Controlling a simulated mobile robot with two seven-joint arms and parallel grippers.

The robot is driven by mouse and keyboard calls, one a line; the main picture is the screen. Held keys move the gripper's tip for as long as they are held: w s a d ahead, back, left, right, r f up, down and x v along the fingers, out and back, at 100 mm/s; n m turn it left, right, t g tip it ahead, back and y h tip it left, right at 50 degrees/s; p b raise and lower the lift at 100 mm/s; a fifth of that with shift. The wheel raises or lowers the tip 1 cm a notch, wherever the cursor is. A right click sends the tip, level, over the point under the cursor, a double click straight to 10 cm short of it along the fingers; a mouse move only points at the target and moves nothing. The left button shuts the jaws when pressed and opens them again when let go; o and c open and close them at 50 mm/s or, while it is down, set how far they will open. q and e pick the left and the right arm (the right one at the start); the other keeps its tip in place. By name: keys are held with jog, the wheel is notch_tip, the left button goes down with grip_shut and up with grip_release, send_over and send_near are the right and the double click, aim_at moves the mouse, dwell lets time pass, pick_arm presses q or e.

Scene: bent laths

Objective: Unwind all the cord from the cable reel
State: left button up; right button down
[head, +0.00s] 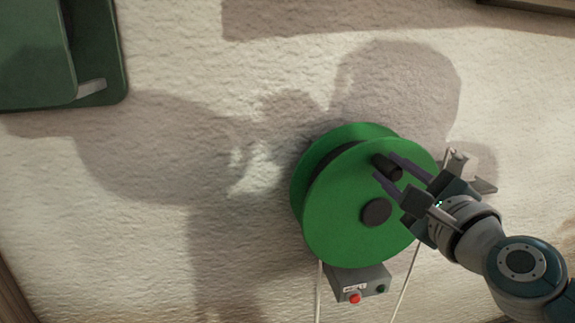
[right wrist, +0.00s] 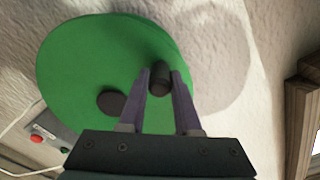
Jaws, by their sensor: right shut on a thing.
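The green cable reel (head: 340,205) is mounted on the wall in the head view, with a dark round hub (head: 376,212) at its middle. A dark crank knob (head: 384,166) stands out from its face near the upper rim. My right gripper (head: 385,170) comes in from the right and is shut on the knob. The right wrist view shows the knob (right wrist: 160,78) between the two fingers. A pale cord (head: 318,290) hangs below the reel on the left, and another pale strand (head: 405,283) hangs on the right. The winding between the flanges is mostly hidden. My left gripper is out of view.
A grey control box (head: 358,282) with a red and a dark button sits on the wall just below the reel. A grey bracket (head: 462,165) is right of the reel, partly behind my gripper. A green cabinet (head: 40,50) is at upper left. A wooden frame (right wrist: 302,110) stands at right.

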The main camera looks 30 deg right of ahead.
jog(key=c, duration=0.6)
grip_release()
jog(key=shift+s, duration=0.1)
jog(key=shift+s+a, duration=0.1)
jog(key=shift+s, duration=0.2)
jog(key=v, duration=0.9)
